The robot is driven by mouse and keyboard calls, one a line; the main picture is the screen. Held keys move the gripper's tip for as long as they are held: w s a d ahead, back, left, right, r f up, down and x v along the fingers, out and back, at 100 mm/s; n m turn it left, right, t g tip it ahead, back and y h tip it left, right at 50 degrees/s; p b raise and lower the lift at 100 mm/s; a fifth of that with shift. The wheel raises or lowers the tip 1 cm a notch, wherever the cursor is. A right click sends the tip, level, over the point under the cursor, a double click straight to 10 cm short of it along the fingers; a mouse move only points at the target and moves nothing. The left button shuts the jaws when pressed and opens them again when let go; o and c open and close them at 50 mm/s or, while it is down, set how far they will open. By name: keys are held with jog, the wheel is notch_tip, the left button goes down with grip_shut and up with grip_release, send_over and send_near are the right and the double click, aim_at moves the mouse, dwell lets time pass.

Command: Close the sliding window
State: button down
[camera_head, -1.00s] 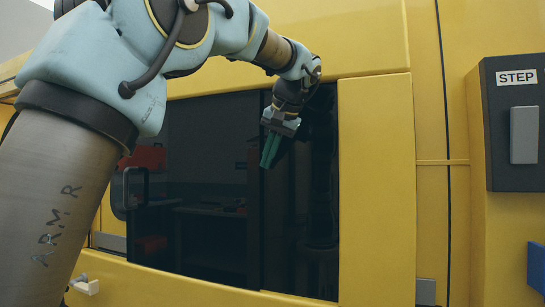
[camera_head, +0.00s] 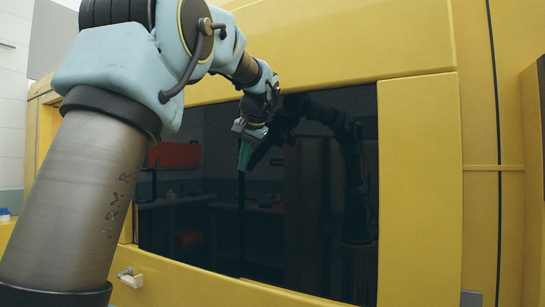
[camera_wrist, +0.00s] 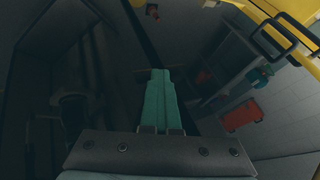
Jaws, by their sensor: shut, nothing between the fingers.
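The sliding window (camera_head: 310,240) is dark, reflective glass set in a yellow wall. A thin dark upright line, seemingly a pane edge, runs down it left of centre. My gripper (camera_head: 244,160) has green fingers, pressed together and empty, pointing down in front of the upper part of that line. I cannot tell whether the tips touch the glass. In the wrist view the shut fingers (camera_wrist: 160,85) point at the dark glass (camera_wrist: 90,60). A black loop handle (camera_wrist: 272,38) shows at the upper right there.
The yellow frame (camera_head: 418,190) borders the window on the right. A small pale latch-like fitting (camera_head: 130,278) sticks out below the window at the lower left. Red shapes and shelves show in the glass, seemingly reflections. The wall right of the window is clear.

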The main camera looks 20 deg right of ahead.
aim_at(216, 168)
jog(key=w+a+p, duration=0.2)
jog(key=w+a, duration=0.4)
jog(key=w, duration=0.1)
jog(key=shift+a, duration=0.35)
jog(key=shift+p, duration=0.3)
